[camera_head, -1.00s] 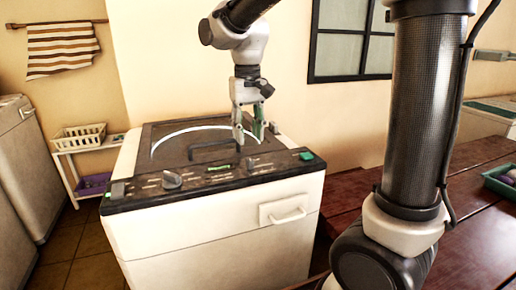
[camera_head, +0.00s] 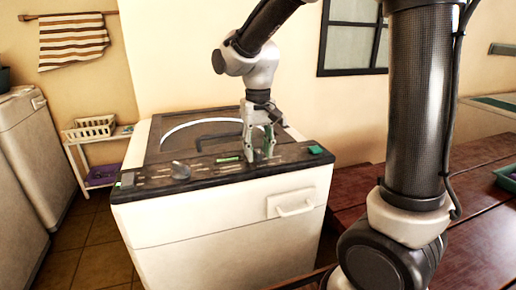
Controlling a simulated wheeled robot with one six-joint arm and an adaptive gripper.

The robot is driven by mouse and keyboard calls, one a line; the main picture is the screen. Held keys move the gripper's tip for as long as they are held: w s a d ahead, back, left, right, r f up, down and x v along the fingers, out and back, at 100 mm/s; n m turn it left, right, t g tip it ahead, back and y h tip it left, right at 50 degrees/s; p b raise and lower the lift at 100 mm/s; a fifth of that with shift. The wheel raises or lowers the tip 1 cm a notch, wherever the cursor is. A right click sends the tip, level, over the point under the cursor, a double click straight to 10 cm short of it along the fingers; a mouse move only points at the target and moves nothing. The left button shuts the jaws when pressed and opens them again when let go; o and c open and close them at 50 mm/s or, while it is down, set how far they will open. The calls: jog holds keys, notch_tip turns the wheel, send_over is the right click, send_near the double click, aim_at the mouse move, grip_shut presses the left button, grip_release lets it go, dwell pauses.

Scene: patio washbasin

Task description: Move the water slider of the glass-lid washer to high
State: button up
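The glass-lid washer (camera_head: 220,215) is white, with a dark top, and stands in the middle of the view. Its dark control panel (camera_head: 212,175) runs along the front top edge, with a grey knob (camera_head: 181,170), a small green display (camera_head: 228,159) and a green button (camera_head: 316,150) at the right end. My gripper (camera_head: 259,158) points down at the panel, between the display and the green button. Its fingers are apart. The water slider cannot be made out; the fingers cover part of the panel there. Whether they touch anything is unclear.
The washer's lid handle (camera_head: 215,138) lies behind the panel. A white shelf with a basket (camera_head: 90,127) stands at the left, beside another white machine (camera_head: 35,170). A reddish wooden table (camera_head: 470,235) fills the right. The wall is behind the washer.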

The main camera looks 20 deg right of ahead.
aim_at(279, 156)
grip_shut()
jog(key=shift+d, duration=3.15)
jog(key=shift+r, duration=0.1)
grip_release()
jog(key=shift+d, duration=0.15)
notch_tip(279, 156, up, 12)
